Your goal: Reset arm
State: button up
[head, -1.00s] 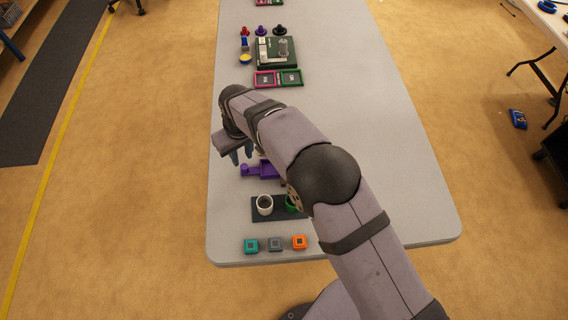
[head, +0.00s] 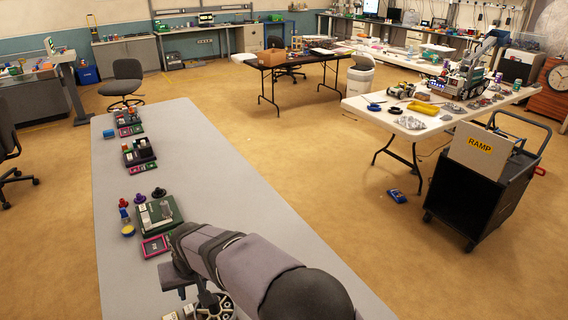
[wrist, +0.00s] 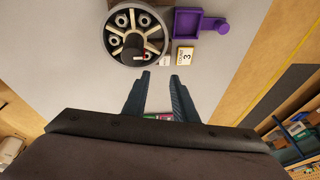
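My gripper (wrist: 160,77) is open and empty in the wrist view, its two dark fingers apart with bare grey table between the tips. In the head view my arm reaches over the near part of the long grey table (head: 240,195), and the gripper is at the bottom, partly hidden by my wrist. A grey spoked wheel-like holder (wrist: 138,32) lies just beyond the fingertips in the wrist view. It also shows beside the gripper in the head view (head: 222,308).
A purple tray (wrist: 187,24) and a yellow card marked 3 (wrist: 184,57) are by the wheel. A green board (head: 160,213) and a pink-rimmed tray (head: 155,246) lie beyond my wrist. A black RAMP cart (head: 470,195) stands on the floor, right. The table's right side is clear.

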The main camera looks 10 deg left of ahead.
jog(key=shift+m, duration=0.8)
jog(key=w+d, duration=0.1)
jog(key=w+d+r, duration=0.1)
jog(key=d, duration=0.1)
jog(key=w+d, duration=0.1)
jog(key=shift+w+d+r, duration=0.1)
jog(key=shift+d+r, duration=0.15)
jog(key=shift+d, duration=0.15)
jog(key=w+d+r+m+h+p, duration=0.2)
jog(key=d+m, duration=0.1)
jog(key=d, duration=2.3)
jog(key=s+d+m+g+h+p, duration=0.1)
jog(key=s+d+m+g+p, duration=0.15)
jog(key=s+d, duration=1.4)
notch_tip(320, 180, down, 21)
jog(key=w+d+b, duration=0.1)
jog(key=b, duration=2)
jog(key=shift+w+d, duration=0.15)
jog(key=shift+w, duration=0.1)
jog(key=shift+r+t, duration=0.15)
jog(key=shift+t, duration=0.1)
